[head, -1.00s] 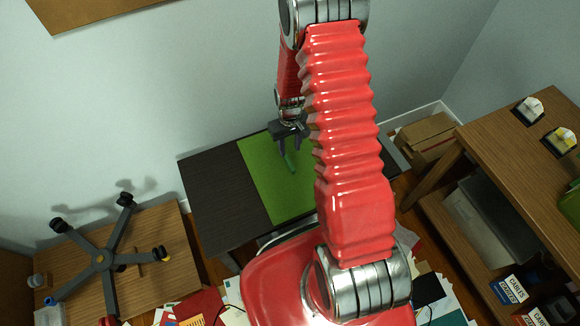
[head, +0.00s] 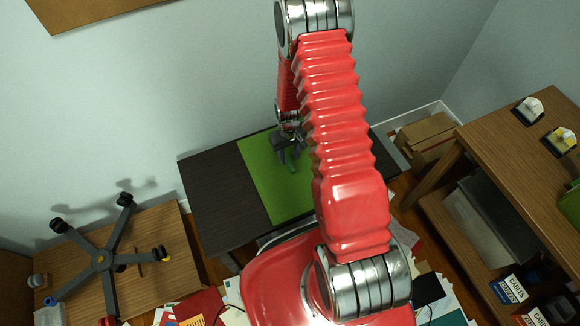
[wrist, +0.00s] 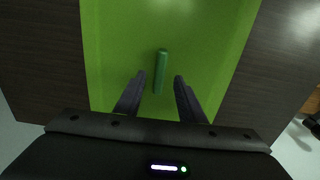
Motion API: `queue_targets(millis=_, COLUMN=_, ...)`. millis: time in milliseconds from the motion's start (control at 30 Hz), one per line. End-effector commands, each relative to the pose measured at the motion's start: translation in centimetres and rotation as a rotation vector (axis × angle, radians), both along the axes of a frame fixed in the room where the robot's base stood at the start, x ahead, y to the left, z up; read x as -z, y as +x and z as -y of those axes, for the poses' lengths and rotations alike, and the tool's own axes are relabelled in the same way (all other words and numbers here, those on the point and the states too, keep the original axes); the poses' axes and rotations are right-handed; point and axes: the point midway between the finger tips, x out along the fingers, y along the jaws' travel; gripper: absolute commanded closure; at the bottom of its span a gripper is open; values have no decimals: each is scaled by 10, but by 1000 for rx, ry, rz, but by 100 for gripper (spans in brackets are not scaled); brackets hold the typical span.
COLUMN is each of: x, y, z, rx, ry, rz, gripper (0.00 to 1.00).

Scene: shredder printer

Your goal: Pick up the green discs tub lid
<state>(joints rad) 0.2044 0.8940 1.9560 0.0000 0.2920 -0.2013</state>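The green lid (wrist: 160,71) shows in the wrist view as a narrow darker green bar over a bright green mat (wrist: 205,30). Its near end appears between my open fingertips, with a gap on both sides. I cannot tell how far my fingers are above it. In the head view my gripper (head: 287,157) is low over the mat (head: 262,170), and a small green piece of the lid (head: 292,169) shows by the fingertips. My arm hides part of the mat there.
The mat lies on a dark table (head: 210,185) against the wall. A wooden shelf unit (head: 500,150) stands at the right, with a green object (head: 571,206) at the picture edge. An upturned chair base (head: 103,259) lies at the left. Papers litter the floor.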

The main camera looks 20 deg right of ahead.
Motion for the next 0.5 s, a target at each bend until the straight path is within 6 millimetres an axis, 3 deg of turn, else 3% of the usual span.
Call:
queue_targets(millis=200, x=24, y=-1, z=-1, rx=0, ry=0, rz=-2, gripper=64)
queue_targets(millis=500, x=29, y=0, z=0, rx=0, ry=0, rz=1, gripper=64)
